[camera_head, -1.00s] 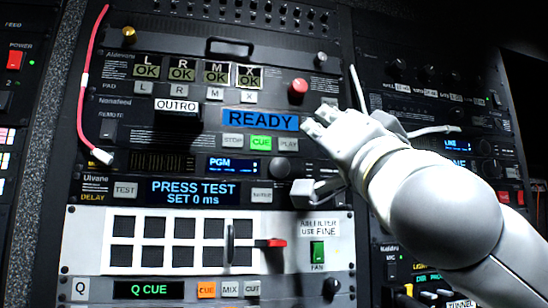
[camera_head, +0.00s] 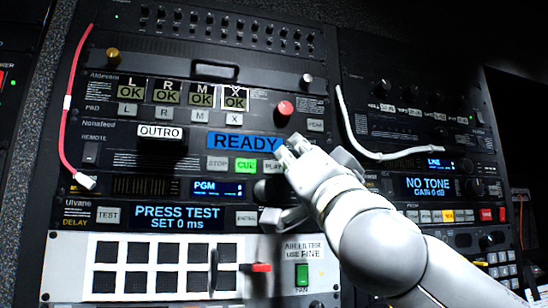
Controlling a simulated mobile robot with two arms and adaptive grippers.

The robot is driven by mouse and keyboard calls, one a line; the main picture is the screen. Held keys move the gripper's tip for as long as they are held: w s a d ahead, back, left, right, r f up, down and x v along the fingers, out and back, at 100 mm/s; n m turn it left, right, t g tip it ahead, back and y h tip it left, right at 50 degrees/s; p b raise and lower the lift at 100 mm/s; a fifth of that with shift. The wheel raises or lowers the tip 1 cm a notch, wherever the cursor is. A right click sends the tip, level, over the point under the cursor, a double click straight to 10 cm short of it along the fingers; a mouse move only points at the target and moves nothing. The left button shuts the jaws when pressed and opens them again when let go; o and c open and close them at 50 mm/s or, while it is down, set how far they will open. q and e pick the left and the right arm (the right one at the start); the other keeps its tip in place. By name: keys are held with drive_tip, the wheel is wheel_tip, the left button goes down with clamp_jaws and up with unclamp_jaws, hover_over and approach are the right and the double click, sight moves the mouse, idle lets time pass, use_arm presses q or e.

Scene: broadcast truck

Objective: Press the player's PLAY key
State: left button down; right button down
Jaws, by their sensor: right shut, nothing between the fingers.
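The player is the rack unit with the blue READY display (camera_head: 243,141). Below that display sit a grey STOP key (camera_head: 217,163), a green-lit CUE key (camera_head: 246,166) and the PLAY key (camera_head: 271,167). My right gripper (camera_head: 287,150) is shut and empty, in front of the display's right end and the PLAY key. It hides the right part of PLAY. I cannot tell whether the fingertips touch the panel. My left gripper is not in view.
A red knob (camera_head: 285,107) sits just above my right gripper. An OUTRO-labelled block (camera_head: 160,134) juts out left of the display. A red cable (camera_head: 68,120) hangs at the left, and a white cable (camera_head: 352,130) crosses the right rack.

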sight(273, 167)
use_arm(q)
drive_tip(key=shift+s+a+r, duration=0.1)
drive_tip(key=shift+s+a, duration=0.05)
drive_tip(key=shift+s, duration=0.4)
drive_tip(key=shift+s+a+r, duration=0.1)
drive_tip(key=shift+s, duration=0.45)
use_arm(e)
drive_tip(key=shift+w+a, duration=0.3)
drive_tip(key=shift+w, duration=0.55)
drive_tip(key=shift+w+a, duration=0.3)
drive_tip(key=shift+w, duration=0.5)
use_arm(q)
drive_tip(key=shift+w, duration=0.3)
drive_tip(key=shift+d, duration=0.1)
use_arm(e)
drive_tip(key=shift+w, duration=0.1)
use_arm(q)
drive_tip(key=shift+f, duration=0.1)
use_arm(e)
drive_tip(key=shift+w+a, duration=0.1)
drive_tip(key=shift+w, duration=0.2)
